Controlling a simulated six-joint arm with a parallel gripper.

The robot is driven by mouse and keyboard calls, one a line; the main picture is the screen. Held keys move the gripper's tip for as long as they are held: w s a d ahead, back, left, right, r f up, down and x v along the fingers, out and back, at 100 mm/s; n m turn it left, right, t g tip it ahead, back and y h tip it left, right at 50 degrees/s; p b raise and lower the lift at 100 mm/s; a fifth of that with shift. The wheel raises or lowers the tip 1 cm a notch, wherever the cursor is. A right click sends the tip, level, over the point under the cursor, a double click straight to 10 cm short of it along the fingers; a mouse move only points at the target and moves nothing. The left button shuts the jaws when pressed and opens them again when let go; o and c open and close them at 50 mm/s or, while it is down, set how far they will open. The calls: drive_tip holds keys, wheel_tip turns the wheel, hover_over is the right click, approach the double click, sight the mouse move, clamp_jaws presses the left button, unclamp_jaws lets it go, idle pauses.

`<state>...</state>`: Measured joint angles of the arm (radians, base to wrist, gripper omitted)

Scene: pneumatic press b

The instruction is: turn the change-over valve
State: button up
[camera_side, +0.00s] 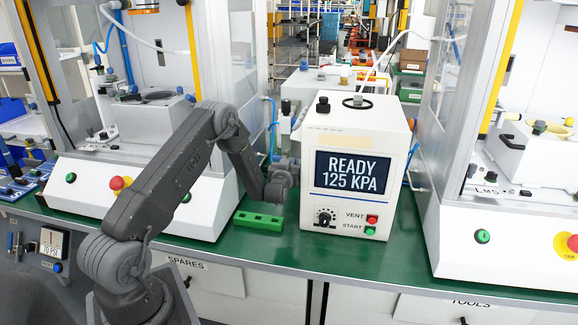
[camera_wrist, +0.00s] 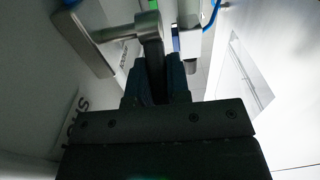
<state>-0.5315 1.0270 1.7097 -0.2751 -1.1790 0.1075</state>
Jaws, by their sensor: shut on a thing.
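The change-over valve shows in the wrist view as a grey metal body (camera_wrist: 128,31) with a dark lever (camera_wrist: 153,55) running down from its rounded end. My gripper (camera_wrist: 158,88) is shut on this lever, with its dark fingers on both sides of it. In the side view my gripper (camera_side: 284,176) is at the left side of the white control box (camera_side: 363,135). There the valve and fingertips are hidden behind my wrist and the box. The box's screen (camera_side: 350,174) reads READY 125 KPA.
A green block (camera_side: 258,221) lies on the green bench just below my wrist. White machine housings stand on both sides. The box front has a knob (camera_side: 325,216), a red VENT button (camera_side: 372,219) and a green START button (camera_side: 370,231). A blue hose (camera_wrist: 211,14) runs near the valve.

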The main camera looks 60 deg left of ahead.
clamp_jaws()
drive_tip(key=shift+f, duration=0.1)
drive_tip(key=shift+s+d+f+t+y, duration=0.25)
drive_tip(key=shift+f+t+y, duration=0.2)
drive_tip(key=shift+t+y, duration=0.6)
drive_tip(key=shift+s+d+f+t+y, duration=0.3)
drive_tip(key=shift+f+t+y, duration=0.1)
drive_tip(key=shift+t+y, duration=0.7)
drive_tip(key=shift+s+d+f+t+y, duration=0.25)
drive_tip(key=shift+f+t+y, duration=0.2)
drive_tip(key=shift+t+y, duration=0.6)
drive_tip(key=o, duration=0.6)
unclamp_jaws()
drive_tip(key=shift+o, duration=0.2)
